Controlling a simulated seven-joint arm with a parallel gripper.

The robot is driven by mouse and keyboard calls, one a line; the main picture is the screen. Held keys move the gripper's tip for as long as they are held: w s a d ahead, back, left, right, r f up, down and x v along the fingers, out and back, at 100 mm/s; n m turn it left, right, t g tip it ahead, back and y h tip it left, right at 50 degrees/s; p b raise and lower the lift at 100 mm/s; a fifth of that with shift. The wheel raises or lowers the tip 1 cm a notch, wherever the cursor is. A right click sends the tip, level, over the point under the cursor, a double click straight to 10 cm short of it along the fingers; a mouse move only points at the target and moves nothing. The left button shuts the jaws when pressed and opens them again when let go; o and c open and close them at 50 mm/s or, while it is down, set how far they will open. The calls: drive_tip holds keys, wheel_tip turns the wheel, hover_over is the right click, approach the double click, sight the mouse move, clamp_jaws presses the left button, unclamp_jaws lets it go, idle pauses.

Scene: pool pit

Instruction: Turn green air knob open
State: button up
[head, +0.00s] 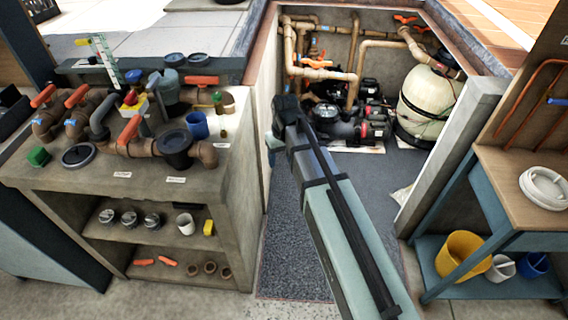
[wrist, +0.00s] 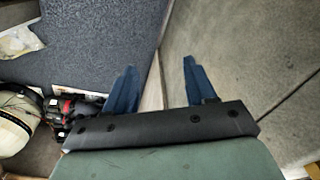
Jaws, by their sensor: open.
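A small green knob (head: 217,97) sits among the pipe fittings at the back right of the left counter. No green knob shows in the wrist view.
The left counter (head: 110,187) carries pipes with orange handles (head: 128,130), a dark round lid (head: 78,155) and a blue cup (head: 197,125). A concrete wall (head: 258,120) stands beside my gripper. Pumps (head: 345,125) and a cream tank (head: 427,105) stand behind. A wooden-topped table is right.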

drive_tip(key=shift+s+d+f, duration=0.15)
drive_tip(key=shift+d+f, duration=0.15)
drive_tip(key=shift+f, duration=0.25)
drive_tip(key=shift+s+d+f, duration=0.15)
drive_tip(key=shift+d+f, duration=0.1)
drive_tip(key=shift+f, duration=0.3)
wheel_tip(320, 180, up, 40)
drive_tip(key=n+t+y, duration=0.3)
drive_tip(key=t, duration=0.1)
hover_over(217, 94)
drive_tip(key=s+d, duration=0.3)
drive_tip(key=d, duration=0.1)
drive_tip(key=shift+n+g, duration=0.4)
drive_tip(key=shift+g, duration=0.1)
drive_tip(key=x, duration=0.4)
drive_tip(key=s+x, duration=0.1)
drive_tip(key=x, duration=0.4)
drive_tip(key=d+x, duration=0.1)
drive_tip(key=x, duration=0.4)
drive_tip(key=shift+s+f, duration=0.25)
drive_tip(key=shift+f, duration=0.15)
